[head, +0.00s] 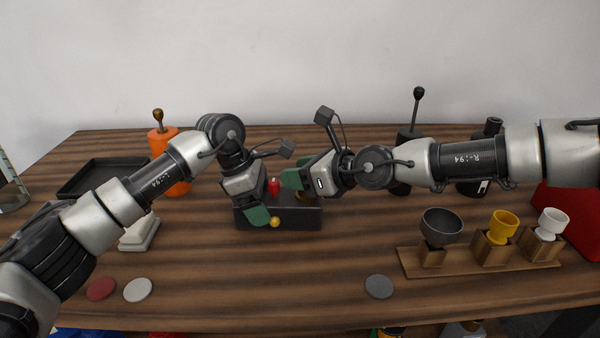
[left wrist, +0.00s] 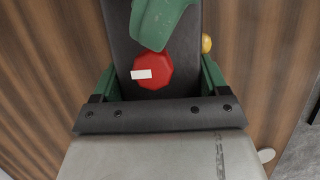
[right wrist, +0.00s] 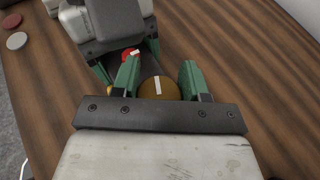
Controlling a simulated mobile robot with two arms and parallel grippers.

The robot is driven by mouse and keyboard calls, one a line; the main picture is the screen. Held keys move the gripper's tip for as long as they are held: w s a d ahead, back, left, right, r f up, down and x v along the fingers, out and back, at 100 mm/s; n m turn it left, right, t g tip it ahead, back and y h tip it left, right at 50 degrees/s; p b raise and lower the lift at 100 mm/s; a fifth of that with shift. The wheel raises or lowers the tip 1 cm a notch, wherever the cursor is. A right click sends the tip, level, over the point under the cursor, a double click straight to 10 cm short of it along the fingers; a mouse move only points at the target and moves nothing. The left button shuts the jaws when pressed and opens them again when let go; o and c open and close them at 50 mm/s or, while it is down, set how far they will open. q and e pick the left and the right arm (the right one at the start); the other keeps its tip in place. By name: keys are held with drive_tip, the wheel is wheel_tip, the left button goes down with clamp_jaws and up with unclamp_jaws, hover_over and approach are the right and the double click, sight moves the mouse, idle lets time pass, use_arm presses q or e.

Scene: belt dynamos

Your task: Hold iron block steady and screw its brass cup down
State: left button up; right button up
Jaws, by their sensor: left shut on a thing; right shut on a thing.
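The dark iron block (head: 300,217) lies near the middle of the table. My left gripper (head: 262,208) is shut across the block, with a green finger on each side of it, as the left wrist view shows (left wrist: 158,88). A red knob (left wrist: 153,71) with a white mark sits on top of the block between these fingers. The brass cup (right wrist: 159,88), with a white stripe on its top, sits at the block's other end. My right gripper (right wrist: 157,80) is shut on the cup from above. Its fingers partly hide the cup in the head view.
A small yellow ball (head: 275,222) shows at the block's front. A wooden stand (head: 480,264) with several cups is at right. An orange cylinder (head: 172,170) and black tray (head: 92,178) are at back left. Flat discs (head: 138,290) lie in front.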

drive_tip(key=m+t+h, duration=0.2)
drive_tip(key=m, duration=0.1)
drive_tip(key=shift+t+h, duration=0.3)
drive_tip(key=shift+t, duration=0.1)
drive_tip(key=shift+w+d+m+t+h, duration=0.1)
drive_tip(key=shift+m+t+h, duration=0.35)
drive_tip(key=shift+m+h, duration=0.45)
drive_tip(key=shift+w+d+m+t+h, duration=0.1)
drive_tip(key=shift+m+t+h, duration=0.35)
drive_tip(key=shift+m+h, duration=0.45)
drive_tip(key=o, duration=0.9)
drive_tip(key=shift+d, duration=0.15)
drive_tip(key=v, duration=1.2)
drive_tip(key=shift+s, duration=0.1)
